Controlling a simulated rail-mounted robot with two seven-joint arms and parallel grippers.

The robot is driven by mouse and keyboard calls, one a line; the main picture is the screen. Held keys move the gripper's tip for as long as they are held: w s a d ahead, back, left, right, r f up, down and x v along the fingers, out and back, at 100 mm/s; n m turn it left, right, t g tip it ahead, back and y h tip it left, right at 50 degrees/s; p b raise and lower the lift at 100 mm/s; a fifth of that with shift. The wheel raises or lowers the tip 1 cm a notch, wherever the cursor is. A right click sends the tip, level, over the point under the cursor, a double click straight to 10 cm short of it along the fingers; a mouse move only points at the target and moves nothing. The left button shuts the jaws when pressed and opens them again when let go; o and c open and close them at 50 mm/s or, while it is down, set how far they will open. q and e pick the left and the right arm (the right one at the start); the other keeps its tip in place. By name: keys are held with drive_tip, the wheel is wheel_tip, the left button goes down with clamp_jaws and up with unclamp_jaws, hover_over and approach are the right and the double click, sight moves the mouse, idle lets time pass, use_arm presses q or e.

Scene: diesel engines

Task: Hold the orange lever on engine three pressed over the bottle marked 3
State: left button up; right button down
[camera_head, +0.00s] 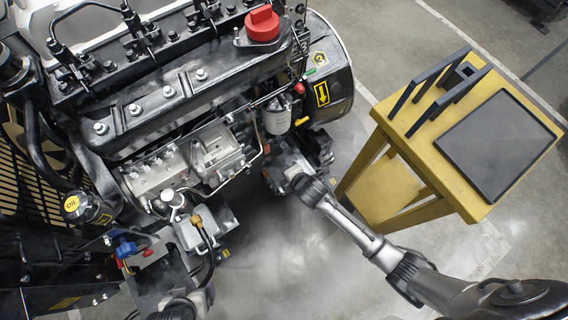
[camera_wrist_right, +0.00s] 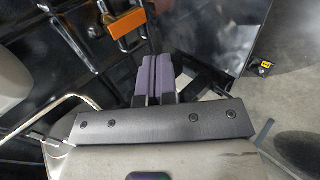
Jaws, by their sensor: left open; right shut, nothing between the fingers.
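Engine three (camera_head: 130,125) is a large black engine with a label on its round end housing that seems to read 3. In the right wrist view the orange lever (camera_wrist_right: 125,23) is a flat orange piece on the dark engine side. My right gripper (camera_wrist_right: 153,55) is shut and empty, its dark fingers a little below and right of the lever, with no clear contact. In the head view it (camera_head: 280,166) is low beside the engine. My left gripper (camera_head: 150,258) is open at the lower left, near a blue and red fitting. I cannot make out the bottle marked 3.
A yellow table (camera_head: 400,130) with a black flat panel (camera_head: 497,143) and a black rack (camera_head: 440,88) stands right of the engine. Concrete floor is open at the bottom middle.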

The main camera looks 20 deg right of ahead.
sight(268, 153)
drive_tip(key=b+x, duration=0.4)
drive_tip(key=x, duration=0.4)
drive_tip(key=shift+w+f, duration=0.1)
drive_tip(key=shift+f, duration=0.15)
drive_tip(key=w+b, duration=0.2)
drive_tip(key=shift+w+a, duration=0.35)
drive_tip(key=shift+w, duration=0.05)
drive_tip(key=shift+w+a+r, duration=0.15)
drive_tip(key=shift+w, duration=0.4)
